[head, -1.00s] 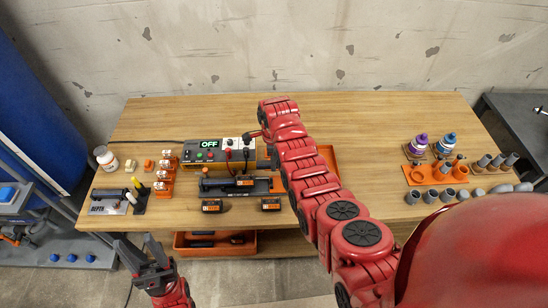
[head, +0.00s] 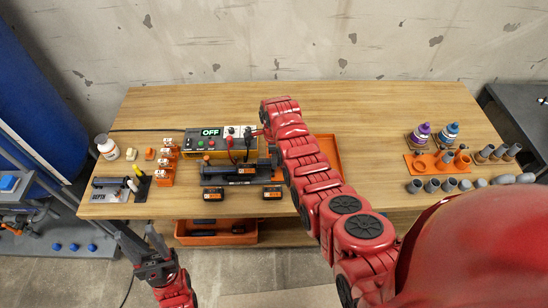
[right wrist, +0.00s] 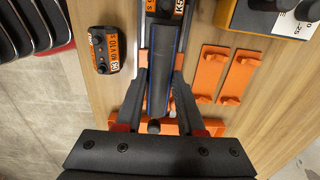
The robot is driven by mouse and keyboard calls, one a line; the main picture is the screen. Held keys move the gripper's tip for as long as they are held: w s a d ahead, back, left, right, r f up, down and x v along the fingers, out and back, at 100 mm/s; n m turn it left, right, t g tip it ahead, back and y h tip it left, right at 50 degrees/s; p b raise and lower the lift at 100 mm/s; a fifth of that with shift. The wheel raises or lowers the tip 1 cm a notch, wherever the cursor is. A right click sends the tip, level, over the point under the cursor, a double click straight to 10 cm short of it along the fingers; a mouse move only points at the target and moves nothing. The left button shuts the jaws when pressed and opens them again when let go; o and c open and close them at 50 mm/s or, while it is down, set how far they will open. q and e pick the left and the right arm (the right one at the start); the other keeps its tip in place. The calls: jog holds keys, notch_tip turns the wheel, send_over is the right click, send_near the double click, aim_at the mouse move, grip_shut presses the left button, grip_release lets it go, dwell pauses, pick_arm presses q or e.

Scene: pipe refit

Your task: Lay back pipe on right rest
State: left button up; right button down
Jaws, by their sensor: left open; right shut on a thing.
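In the right wrist view, my right gripper (right wrist: 160,72) is shut on a long dark piece with bluish edges (right wrist: 158,98), seemingly the pipe. The piece lies lengthwise between the fingers. It is over or on a dark rail fixture; whether it touches is unclear. An orange support (right wrist: 183,127) shows beneath the fingers. In the head view, the fixture (head: 222,180) stands in front of the power box, and my right arm hides its right end and the right gripper. My left gripper (head: 150,250) is open and empty in front of the table's left front edge.
The power box (head: 207,143) reads OFF. Two orange brackets (right wrist: 210,75) lie beside the rail. An orange tray (head: 330,150) is right of my arm. Bottles and grey cylinders (head: 432,185) stand farther right.

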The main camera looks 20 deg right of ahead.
jog(key=shift+s+f, duration=0.15)
jog(key=shift+f, duration=0.05)
jog(key=shift+b, duration=0.3)
dwell(0.3)
jog(key=shift+f+b, duration=0.15)
jog(key=shift+b, duration=0.15)
jog(key=shift+f+b, duration=0.45)
jog(key=shift+f, duration=0.1)
jog(key=shift+f+b, duration=0.8)
jog(key=shift+f, duration=0.35)
dwell(0.5)
